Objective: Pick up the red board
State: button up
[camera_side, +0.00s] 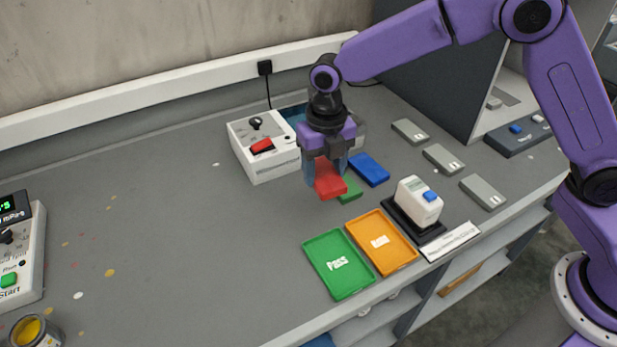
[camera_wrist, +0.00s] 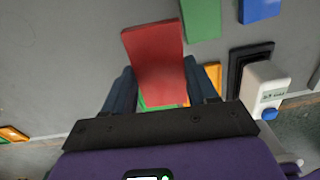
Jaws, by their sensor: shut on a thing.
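The red board (camera_side: 328,180) is a flat red slab held between the fingers of my gripper (camera_side: 328,172). In the side view it hangs tilted above the grey bench, just left of a green board. In the wrist view the red board (camera_wrist: 155,62) stretches out from between the two dark fingers of my gripper (camera_wrist: 160,95). My gripper is shut on it. The upper part of the board is hidden by the fingers in the side view.
A green board (camera_side: 349,189) and a blue board (camera_side: 369,170) lie on the bench. Green (camera_side: 339,288) and orange (camera_side: 381,268) trays are at the front. A white device (camera_side: 418,204) stands beside them. A white box with a dial (camera_side: 268,165) is behind.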

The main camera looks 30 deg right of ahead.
jog(key=s+d+r, duration=0.4)
jog(key=s+d, duration=0.1)
jog(key=s, duration=0.3)
jog(key=w+d+f+m, duration=0.1)
jog(key=w+d+m, duration=0.2)
jog(key=d+m, duration=1.1)
jog(key=w+d+f+m, duration=0.1)
jog(key=w+d+m, duration=0.4)
jog(key=m, duration=1.6)
jog(key=s+a+r+n, duration=0.1)
jog(key=s+a+n, duration=0.3)
jog(key=a+n, duration=0.5)
jog(key=s+a+r+n, duration=0.1)
jog(key=s+a+n, duration=0.3)
jog(key=n, duration=2.2)
jog(key=a, duration=0.6)
jog(key=shift+a+r, duration=0.15)
jog(key=shift+a, duration=0.1)
